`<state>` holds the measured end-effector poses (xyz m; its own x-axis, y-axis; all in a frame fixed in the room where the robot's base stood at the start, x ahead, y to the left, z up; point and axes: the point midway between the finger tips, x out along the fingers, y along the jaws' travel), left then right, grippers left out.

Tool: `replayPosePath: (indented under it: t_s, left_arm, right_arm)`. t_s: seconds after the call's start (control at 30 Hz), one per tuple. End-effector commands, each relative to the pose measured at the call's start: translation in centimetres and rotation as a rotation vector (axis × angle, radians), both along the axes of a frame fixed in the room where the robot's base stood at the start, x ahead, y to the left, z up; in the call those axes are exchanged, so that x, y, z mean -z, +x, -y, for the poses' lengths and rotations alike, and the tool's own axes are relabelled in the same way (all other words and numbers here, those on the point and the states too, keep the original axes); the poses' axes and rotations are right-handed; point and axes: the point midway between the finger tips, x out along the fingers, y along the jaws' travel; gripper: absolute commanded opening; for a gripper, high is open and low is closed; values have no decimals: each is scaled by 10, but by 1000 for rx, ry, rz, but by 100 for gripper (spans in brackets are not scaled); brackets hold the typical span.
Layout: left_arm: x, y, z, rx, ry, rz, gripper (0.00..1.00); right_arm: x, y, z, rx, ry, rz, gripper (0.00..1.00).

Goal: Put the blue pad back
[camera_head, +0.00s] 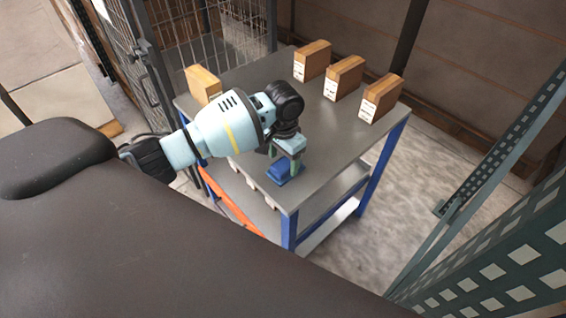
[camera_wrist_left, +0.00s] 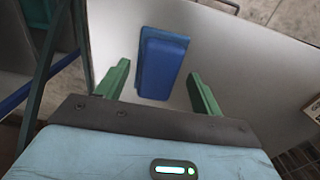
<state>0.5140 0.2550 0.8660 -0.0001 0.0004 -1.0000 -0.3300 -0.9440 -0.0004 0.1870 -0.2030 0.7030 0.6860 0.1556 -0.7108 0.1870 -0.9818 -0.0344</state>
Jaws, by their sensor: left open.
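The blue pad (camera_head: 283,172) lies flat on the grey top of the cart (camera_head: 330,135), near its front corner. In the left wrist view the pad (camera_wrist_left: 161,62) lies between and beyond the two green fingers. My left gripper (camera_head: 285,160) points down over the pad in the head view, and its fingers partly hide it. In the left wrist view my left gripper (camera_wrist_left: 160,90) is open with nothing held; I cannot tell how high the fingertips are above the top. My right gripper is not in view.
Three wooden blocks with white labels stand along the cart's back edge, including the right one (camera_head: 381,97). Another block (camera_head: 203,84) stands at the left edge. A wire mesh cage (camera_head: 205,35) is behind. A perforated green post (camera_head: 510,250) rises at right.

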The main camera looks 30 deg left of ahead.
Motion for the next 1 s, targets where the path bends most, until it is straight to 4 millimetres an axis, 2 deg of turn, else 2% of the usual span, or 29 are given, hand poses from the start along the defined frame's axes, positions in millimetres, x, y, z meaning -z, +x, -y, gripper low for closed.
replayPosePath:
  t_s: [0.03,0.2,0.43,0.63,1.0]
  left_arm:
    - [-15,1,0,0,-1,8,67]
    - [-51,2,0,0,0,9,67]
    - [-86,1,0,-1,-1,5,67]
    - [-99,0,0,0,-1,2,67]
    - [-99,0,0,0,-1,0,67]
  right_arm:
    - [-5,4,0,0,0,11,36]
    - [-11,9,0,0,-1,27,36]
    - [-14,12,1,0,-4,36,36]
    - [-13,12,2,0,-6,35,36]
    - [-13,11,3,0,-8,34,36]
